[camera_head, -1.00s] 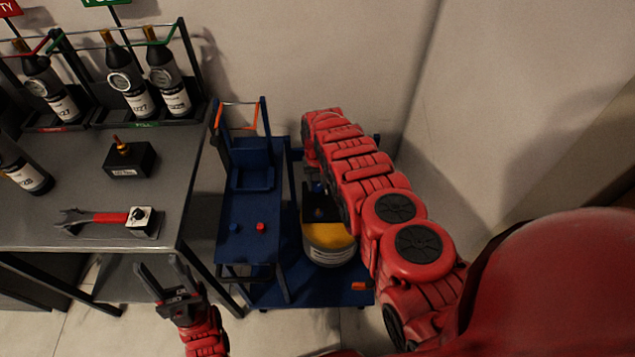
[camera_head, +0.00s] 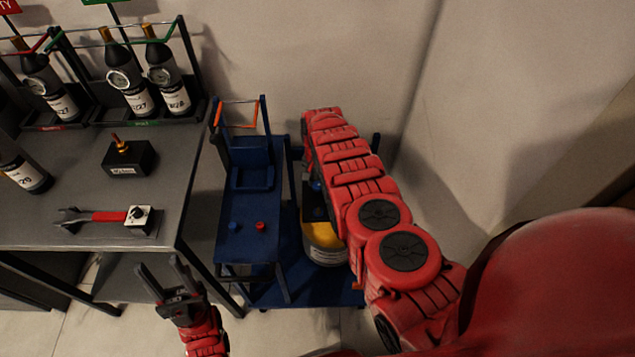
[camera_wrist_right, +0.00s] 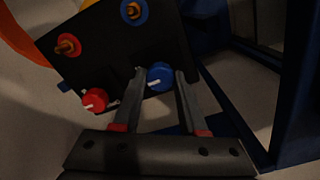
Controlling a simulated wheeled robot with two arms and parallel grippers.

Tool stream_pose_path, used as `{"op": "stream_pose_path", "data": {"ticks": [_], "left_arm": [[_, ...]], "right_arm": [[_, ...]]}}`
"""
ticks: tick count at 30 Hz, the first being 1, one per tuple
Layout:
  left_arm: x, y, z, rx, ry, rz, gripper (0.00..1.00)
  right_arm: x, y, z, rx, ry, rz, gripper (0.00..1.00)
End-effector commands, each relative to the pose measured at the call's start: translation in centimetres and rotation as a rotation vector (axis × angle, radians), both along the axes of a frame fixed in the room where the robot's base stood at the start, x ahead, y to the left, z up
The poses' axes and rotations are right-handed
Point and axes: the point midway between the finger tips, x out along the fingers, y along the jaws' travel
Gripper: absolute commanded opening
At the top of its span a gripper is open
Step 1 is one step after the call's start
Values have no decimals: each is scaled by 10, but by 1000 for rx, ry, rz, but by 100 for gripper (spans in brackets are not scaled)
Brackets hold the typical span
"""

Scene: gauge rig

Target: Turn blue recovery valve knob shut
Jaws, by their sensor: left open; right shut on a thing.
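In the right wrist view, the blue valve knob (camera_wrist_right: 160,77) with a white mark sits at the edge of a dark panel (camera_wrist_right: 110,55). My right gripper (camera_wrist_right: 160,76) is shut on this knob, one finger at each side. A red knob (camera_wrist_right: 95,100) with a white mark is to its left, outside the fingers. In the head view my right arm hides the right gripper and most of the panel. My left gripper (camera_head: 160,265) is open and empty, in front of the grey table's near edge.
A blue cart (camera_head: 232,250) with a blue and a red cap on its top stands beside the grey table (camera_head: 80,190). A yellow-topped cylinder (camera_head: 325,245) is partly behind my right arm. A red-handled wrench (camera_head: 95,216) and several bottles are on the table.

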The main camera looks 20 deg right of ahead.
Motion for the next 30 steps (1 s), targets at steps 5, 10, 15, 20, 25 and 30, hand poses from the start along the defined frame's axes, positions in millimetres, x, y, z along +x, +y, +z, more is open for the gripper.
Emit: {"op": "stream_pose_path", "data": {"ticks": [5, 10, 15, 20, 25, 30], "left_arm": [[0, 0, 0, 0, 0, 0, 50], [0, 0, 0, 0, 0, 0, 50], [0, 0, 0, 0, 0, 0, 50], [0, 0, 0, 0, 0, 0, 50], [0, 0, 0, 0, 0, 0, 50], [0, 0, 3, 0, 0, 0, 50]], "right_arm": [[2, -1, 2, -1, -7, -9, 0], [2, -1, 2, -1, -7, -9, 0], [2, -1, 2, -1, -6, -8, 58], [1, -1, 1, -1, -4, -7, 72], [1, 0, 1, -1, -2, -7, 72], [1, 0, 7, -1, -1, -7, 72]]}}
